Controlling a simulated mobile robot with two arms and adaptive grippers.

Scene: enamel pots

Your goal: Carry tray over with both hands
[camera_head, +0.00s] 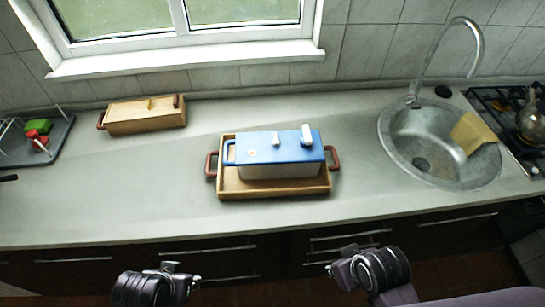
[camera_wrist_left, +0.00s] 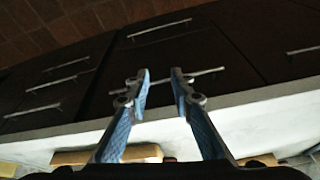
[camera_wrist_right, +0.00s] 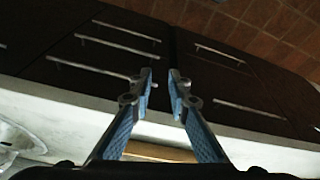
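A wooden tray (camera_head: 225,190) with a dark red handle at each end lies on the counter in the head view. A pot with a blue lid (camera_head: 290,150) and white knobs stands in it. A wooden edge, likely the tray's (camera_wrist_right: 160,152), shows at the bottom of the right wrist view. My left gripper (camera_head: 172,268) is in front of the counter, left of the tray and apart from it. Its fingers (camera_wrist_left: 159,73) are open and empty. My right gripper (camera_head: 345,252) is in front of the counter toward the tray's right. Its fingers (camera_wrist_right: 161,72) are open and empty.
A wooden box (camera_head: 145,116) stands at the back left beside a dish rack (camera_head: 55,140). A round sink (camera_head: 395,140) with a tap is right of the tray, then a stove (camera_head: 490,98). The counter (camera_head: 110,200) is clear left of and before the tray.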

